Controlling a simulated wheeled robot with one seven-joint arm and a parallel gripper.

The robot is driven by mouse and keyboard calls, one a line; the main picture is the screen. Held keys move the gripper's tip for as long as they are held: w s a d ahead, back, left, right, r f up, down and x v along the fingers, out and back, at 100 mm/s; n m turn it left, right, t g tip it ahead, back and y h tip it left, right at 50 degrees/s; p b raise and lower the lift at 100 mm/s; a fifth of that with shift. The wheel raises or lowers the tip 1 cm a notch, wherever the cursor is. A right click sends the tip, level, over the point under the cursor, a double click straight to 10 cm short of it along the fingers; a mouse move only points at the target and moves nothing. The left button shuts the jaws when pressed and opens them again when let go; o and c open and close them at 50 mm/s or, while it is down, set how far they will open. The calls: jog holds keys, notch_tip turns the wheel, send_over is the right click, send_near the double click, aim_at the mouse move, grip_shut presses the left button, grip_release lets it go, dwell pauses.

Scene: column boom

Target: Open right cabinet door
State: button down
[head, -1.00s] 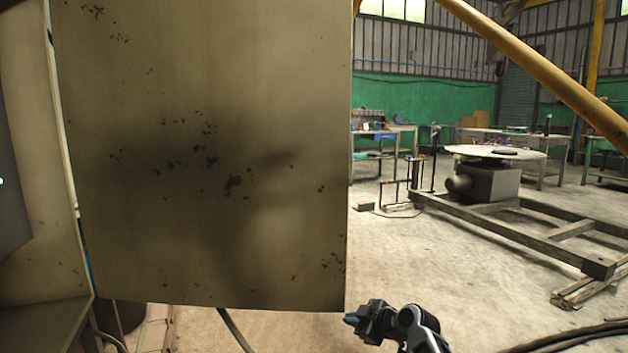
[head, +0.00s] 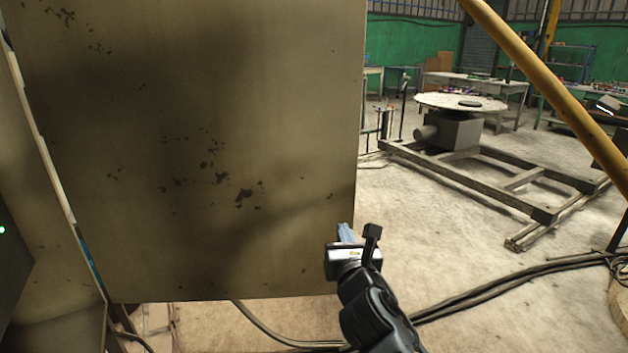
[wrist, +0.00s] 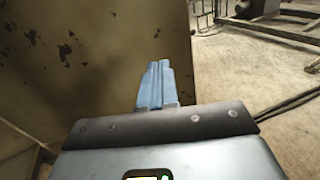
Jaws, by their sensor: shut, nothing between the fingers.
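The cabinet door (head: 200,130) is a large beige metal panel with chipped dark paint, and it stands swung out on the left of the head view. Its free edge is on the right and its hinge side on the left, next to the cabinet (head: 50,225). My gripper (head: 344,232) is at the door's lower right edge. Its blue fingers are together with nothing between them. In the wrist view the fingers (wrist: 156,84) point toward the door panel (wrist: 100,60) near its free edge. I cannot tell whether they touch it.
Concrete floor (head: 450,240) is open to the right. Dark cables (head: 490,290) run across it. A metal frame with a round-topped table (head: 460,103) stands farther back. A yellow beam (head: 545,75) slants across the upper right. A hose (head: 260,325) lies below the door.

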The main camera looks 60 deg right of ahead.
jog(key=r, duration=0.1)
jog(key=p, duration=0.2)
send_near(331, 192)
jog(key=shift+n, duration=0.3)
jog(key=x, duration=0.7)
jog(key=shift+s, duration=0.1)
